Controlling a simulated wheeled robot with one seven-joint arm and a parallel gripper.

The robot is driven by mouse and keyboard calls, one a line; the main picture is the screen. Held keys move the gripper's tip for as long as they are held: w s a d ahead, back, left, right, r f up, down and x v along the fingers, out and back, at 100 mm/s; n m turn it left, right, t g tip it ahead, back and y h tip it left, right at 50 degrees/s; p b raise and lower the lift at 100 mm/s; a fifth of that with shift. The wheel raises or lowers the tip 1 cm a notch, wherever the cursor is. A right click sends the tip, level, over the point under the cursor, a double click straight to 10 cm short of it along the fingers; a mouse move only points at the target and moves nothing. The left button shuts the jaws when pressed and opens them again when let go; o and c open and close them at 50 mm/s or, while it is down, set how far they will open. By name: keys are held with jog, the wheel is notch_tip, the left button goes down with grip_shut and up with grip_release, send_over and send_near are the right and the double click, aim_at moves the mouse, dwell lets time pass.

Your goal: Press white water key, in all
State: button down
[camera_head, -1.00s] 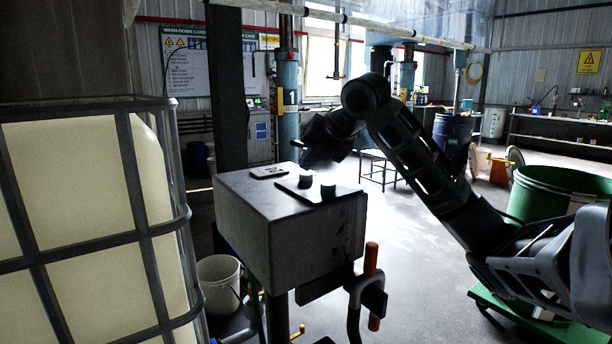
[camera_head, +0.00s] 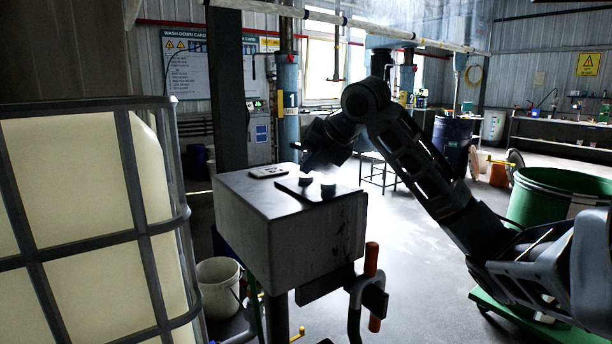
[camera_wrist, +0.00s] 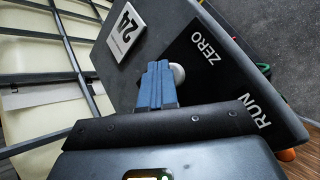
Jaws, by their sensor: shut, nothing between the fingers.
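A grey control box (camera_head: 290,228) stands on a post in the middle of the head view. A dark panel on its top bears two round keys, a left one (camera_head: 305,181) and a right one (camera_head: 328,189); shade hides their true colours. In the wrist view a pale, whitish round key (camera_wrist: 178,73) shows beside the word ZERO, partly hidden behind my fingers. The word RUN is near the panel's other end; no key shows there. My gripper (camera_wrist: 157,68) is shut and empty, its blue fingertips over or beside the pale key. I cannot tell whether they touch it.
A plate marked 24 (camera_wrist: 124,32) lies on the box top. A caged pale tank (camera_head: 80,200) fills the left. An orange-handled fitting (camera_head: 371,260) is at the box's right side. A white bucket (camera_head: 218,285) stands below left, and a green drum (camera_head: 560,200) stands at right.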

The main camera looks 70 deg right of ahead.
aim_at(310, 177)
jog(key=shift+r, duration=0.1)
jog(key=shift+r+p, duration=0.5)
jog(key=shift+r, duration=0.3)
notch_tip(310, 177, up, 5)
jog(key=p, duration=0.3)
dwell(0.3)
dwell(0.8)
